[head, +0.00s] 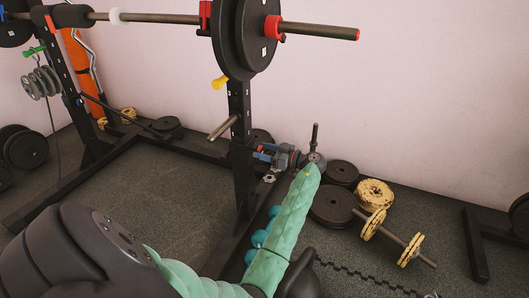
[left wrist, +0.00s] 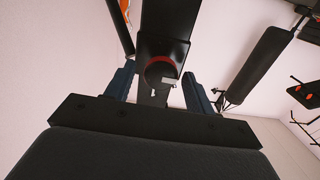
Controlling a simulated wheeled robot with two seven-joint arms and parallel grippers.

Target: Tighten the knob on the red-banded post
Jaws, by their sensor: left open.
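The black upright post (head: 240,140) of the rack stands near the middle of the head view. My left gripper (head: 261,152) is beside it at lower-middle height, its blue fingers pointing left at the post. In the left wrist view a dark round knob (left wrist: 160,70) with a red curved edge sits on the black post (left wrist: 165,25). The open blue fingers of my left gripper (left wrist: 158,75) stand on either side of this knob, with gaps showing. In the head view the knob is mostly hidden by the gripper. My right gripper is not in view.
A loaded barbell (head: 325,31) lies across the rack above. A yellow knob (head: 219,83) and a metal peg (head: 222,128) stick out from the post. Black plates (head: 332,205), a yellow plate (head: 375,193) and a dumbbell (head: 395,237) lie on the floor to the right.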

